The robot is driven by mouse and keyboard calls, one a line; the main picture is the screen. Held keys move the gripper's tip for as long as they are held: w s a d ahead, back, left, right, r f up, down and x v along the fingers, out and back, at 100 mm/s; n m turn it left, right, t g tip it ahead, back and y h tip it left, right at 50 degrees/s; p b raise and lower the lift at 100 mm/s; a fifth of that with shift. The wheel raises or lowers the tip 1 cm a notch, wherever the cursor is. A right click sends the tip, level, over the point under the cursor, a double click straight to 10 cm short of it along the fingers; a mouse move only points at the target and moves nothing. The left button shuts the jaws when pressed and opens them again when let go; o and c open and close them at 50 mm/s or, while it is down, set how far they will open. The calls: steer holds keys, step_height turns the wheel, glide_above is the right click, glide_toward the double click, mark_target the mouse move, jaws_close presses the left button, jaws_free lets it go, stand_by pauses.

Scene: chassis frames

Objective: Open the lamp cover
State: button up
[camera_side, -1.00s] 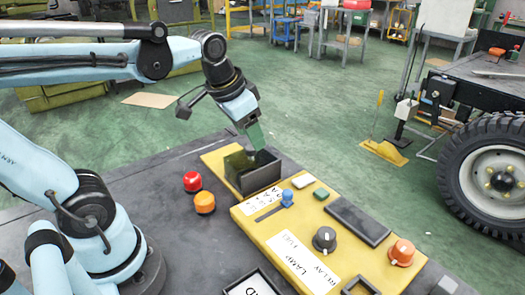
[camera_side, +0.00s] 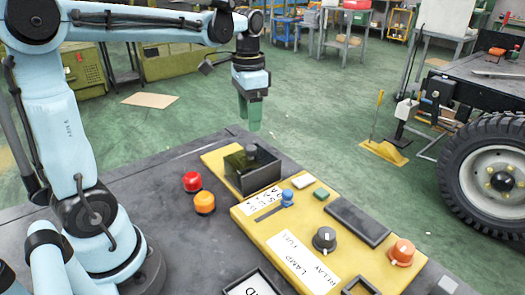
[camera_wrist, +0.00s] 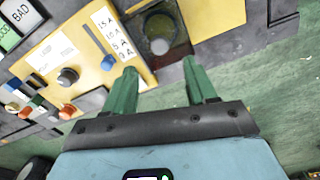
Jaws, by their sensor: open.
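The lamp box (camera_side: 262,178), a dark box with see-through-looking walls, stands at the far end of the yellow panel. A rounded dark lamp or knob (camera_side: 251,152) shows at its top. In the wrist view the box (camera_wrist: 181,42) has a grey round piece (camera_wrist: 160,26) in it. I cannot tell whether a separate cover lies over it. My gripper (camera_side: 250,128) points down above the box, apart from it. Its green fingers are spread and empty, and in the wrist view the gripper (camera_wrist: 160,67) has nothing between its fingertips.
The yellow panel (camera_side: 262,226) holds a blue switch (camera_side: 287,199), a black knob (camera_side: 324,239) and an orange knob (camera_side: 401,251). Red (camera_side: 193,181) and orange (camera_side: 204,203) buttons stand left of it. The air around my gripper is clear.

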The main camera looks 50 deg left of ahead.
mark_target(250, 147)
steer(key=shift+f, duration=4)
steer(key=shift+c, duration=0.3)
jaws_close()
